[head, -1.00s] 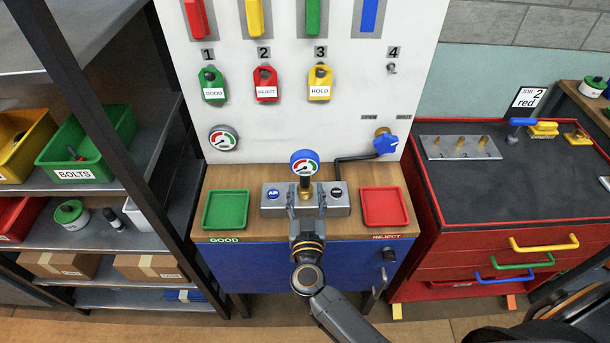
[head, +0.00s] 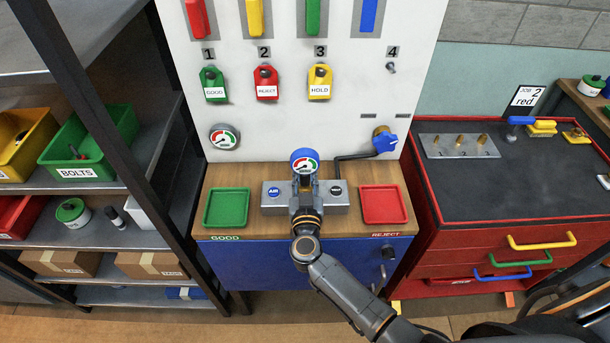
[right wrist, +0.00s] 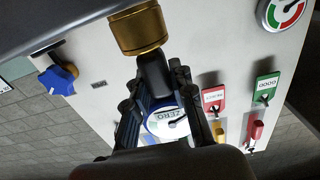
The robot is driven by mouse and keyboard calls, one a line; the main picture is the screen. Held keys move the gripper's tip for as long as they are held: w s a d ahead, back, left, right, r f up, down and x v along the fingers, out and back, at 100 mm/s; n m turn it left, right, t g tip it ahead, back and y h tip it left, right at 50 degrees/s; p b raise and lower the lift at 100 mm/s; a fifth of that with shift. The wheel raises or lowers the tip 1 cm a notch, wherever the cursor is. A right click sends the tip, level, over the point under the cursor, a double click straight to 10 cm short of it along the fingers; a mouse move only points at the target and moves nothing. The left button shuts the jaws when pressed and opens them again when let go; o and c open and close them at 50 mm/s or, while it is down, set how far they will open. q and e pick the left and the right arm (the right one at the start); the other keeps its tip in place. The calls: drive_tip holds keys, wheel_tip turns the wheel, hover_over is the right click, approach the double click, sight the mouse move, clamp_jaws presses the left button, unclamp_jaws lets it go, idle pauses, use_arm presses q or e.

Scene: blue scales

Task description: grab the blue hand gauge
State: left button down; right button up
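The blue hand gauge (head: 305,163) has a round blue-rimmed dial with a white, red and green face. It stands upright at the middle of the grey metal block (head: 333,205) on the wooden bench. My right gripper (head: 305,190) is at the gauge's lower part, in front of the block. In the right wrist view, its two fingers lie close on both sides of the gauge's black body, below a brass fitting (right wrist: 136,30). The gauge's dial (right wrist: 166,122) shows between the fingers. The fingers look shut on the body; the contact is partly hidden. My left gripper is out of view.
A green tray (head: 227,208) is left of the block and a red tray (head: 384,206) right of it. The white panel (head: 260,135) stands behind, with a blue valve handle (head: 385,143) on a dark pipe. A red cabinet (head: 530,200) is at the right.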

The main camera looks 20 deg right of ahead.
clamp_jaws()
